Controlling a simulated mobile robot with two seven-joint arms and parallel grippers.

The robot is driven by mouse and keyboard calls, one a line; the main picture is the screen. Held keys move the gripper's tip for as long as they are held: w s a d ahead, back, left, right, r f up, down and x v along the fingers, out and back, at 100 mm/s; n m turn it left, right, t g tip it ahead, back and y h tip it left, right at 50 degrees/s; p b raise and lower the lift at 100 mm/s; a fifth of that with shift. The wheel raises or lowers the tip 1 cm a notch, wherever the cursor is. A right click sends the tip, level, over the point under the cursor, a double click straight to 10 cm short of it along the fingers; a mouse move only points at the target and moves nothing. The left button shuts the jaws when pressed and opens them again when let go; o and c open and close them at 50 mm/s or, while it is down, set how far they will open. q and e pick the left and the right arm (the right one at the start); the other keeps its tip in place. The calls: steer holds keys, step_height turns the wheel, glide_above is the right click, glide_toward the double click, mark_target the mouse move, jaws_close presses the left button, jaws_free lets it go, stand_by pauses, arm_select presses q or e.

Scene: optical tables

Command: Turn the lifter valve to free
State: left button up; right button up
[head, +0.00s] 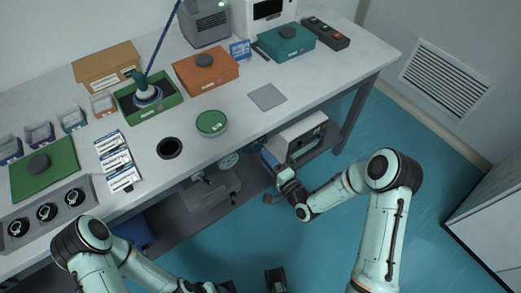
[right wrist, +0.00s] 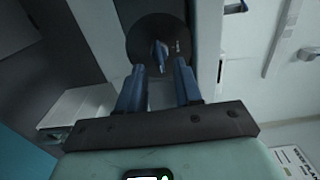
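The lifter valve shows in the right wrist view as a dark round plate with a small blue lever (right wrist: 159,55) at its middle. My right gripper (right wrist: 160,72) is open, its two dark blue fingers pointing at the plate. The lever sits between the fingertips in the picture, with a gap on each side; I cannot tell the remaining depth. In the head view my right gripper (head: 281,178) is low beside the table's front edge, near the equipment under it. The valve cannot be made out there. My left arm ends at the bottom edge, where its gripper is cut off and unclear.
A white boxy unit (head: 300,138) and a round gauge (head: 229,161) are under the table (head: 225,90). The tabletop carries a green tray (head: 172,101), an orange box (head: 190,77) and several other items. The blue floor (head: 330,245) in front is mostly clear.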

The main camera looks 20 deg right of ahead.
mark_target(260, 150)
steer(key=shift+x, duration=2.3)
steer(key=shift+c, duration=0.3)
jaws_close()
